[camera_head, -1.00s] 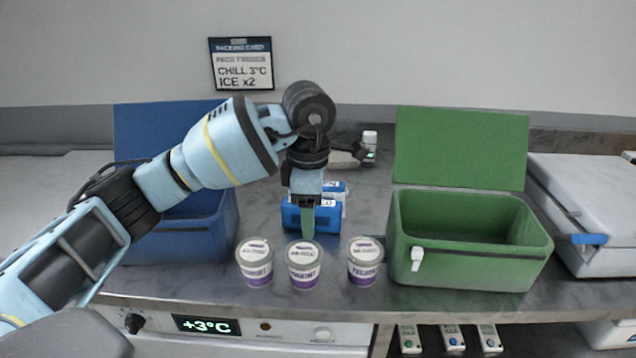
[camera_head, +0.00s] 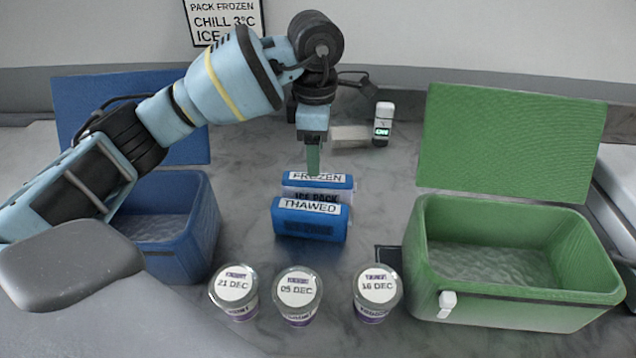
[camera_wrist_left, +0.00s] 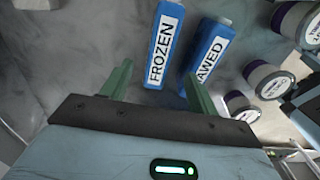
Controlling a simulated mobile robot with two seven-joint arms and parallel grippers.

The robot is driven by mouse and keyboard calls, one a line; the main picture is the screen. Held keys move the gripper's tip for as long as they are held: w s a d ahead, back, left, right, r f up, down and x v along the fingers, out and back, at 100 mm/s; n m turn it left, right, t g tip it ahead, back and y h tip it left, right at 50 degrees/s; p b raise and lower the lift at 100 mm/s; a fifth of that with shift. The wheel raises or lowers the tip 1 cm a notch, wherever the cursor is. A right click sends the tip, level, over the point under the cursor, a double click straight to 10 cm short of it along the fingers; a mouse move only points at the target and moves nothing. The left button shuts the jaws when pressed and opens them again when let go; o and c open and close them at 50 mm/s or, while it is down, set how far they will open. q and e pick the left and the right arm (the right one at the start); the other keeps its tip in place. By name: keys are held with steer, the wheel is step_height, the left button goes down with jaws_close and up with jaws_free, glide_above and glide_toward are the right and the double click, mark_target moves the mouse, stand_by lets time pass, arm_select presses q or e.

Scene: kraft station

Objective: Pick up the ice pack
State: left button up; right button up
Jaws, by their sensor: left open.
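Two blue ice packs lie side by side on the grey counter. The rear one, labelled FROZEN (camera_head: 319,180), is directly below my left gripper (camera_head: 313,160); the front one, labelled THAWED (camera_head: 310,219), is nearer the cups. In the left wrist view my left gripper (camera_wrist_left: 158,85) is open with nothing between its green fingers. The FROZEN pack (camera_wrist_left: 162,45) is ahead between the finger lines, and the THAWED pack (camera_wrist_left: 208,58) is to the right, near the right finger. Whether a finger touches a pack cannot be told. My right gripper is not in view.
Three dated cups (camera_head: 298,289) stand in front of the packs. An open blue cooler (camera_head: 203,225) is left and an open green cooler (camera_head: 420,275) right. Bare counter lies around the packs.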

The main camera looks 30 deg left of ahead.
mark_target(318, 180)
arm_select(q)
steer(key=shift+s+f, duration=0.1)
steer(key=shift+f, duration=0.15)
steer(key=shift+d+f+p, duration=0.1)
steer(key=shift+f+p, duration=0.2)
steer(key=shift+f, duration=3.35)
steer(key=shift+w, duration=0.2)
steer(key=c, duration=1.3)
